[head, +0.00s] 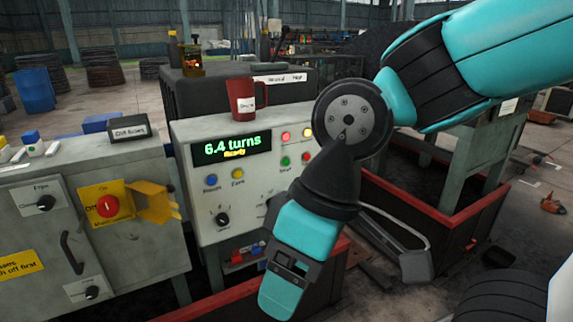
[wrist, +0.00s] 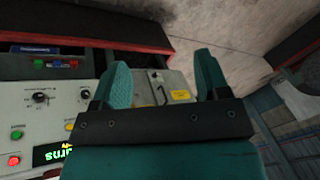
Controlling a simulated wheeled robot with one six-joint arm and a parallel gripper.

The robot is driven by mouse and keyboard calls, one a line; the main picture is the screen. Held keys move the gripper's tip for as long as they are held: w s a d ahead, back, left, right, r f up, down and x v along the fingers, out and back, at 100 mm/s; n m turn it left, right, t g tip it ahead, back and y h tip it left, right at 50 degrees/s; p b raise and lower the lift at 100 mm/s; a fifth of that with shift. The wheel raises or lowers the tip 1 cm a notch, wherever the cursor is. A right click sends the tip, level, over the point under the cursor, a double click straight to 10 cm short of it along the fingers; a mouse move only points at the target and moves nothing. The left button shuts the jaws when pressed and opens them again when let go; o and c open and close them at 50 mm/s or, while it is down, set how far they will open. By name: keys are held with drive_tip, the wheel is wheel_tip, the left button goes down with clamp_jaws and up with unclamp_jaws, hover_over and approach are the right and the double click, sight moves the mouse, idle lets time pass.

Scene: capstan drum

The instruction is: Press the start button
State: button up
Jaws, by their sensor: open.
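The grey control panel (head: 210,180) has a display reading "6.4 turns" and "Ready". A green button (head: 285,161), with a small label below that seems to read "Start", sits right of the display. It seems to be the green button in the wrist view (wrist: 16,135), at the left edge. My gripper (head: 282,295) hangs pointing down in front of the panel's lower right, apart from the green button and below it. In the wrist view my gripper (wrist: 163,75) shows two teal fingers spread apart with nothing between them.
A red button (head: 306,158) is right of the green one; a blue (head: 211,180) and a yellow button (head: 237,174) lie below the display. A red mug (head: 243,97) stands on top. A cabinet with a red rotary switch (head: 107,206) is at left. My arm covers the panel's right side.

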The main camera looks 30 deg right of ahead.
clamp_jaws()
idle(1.7)
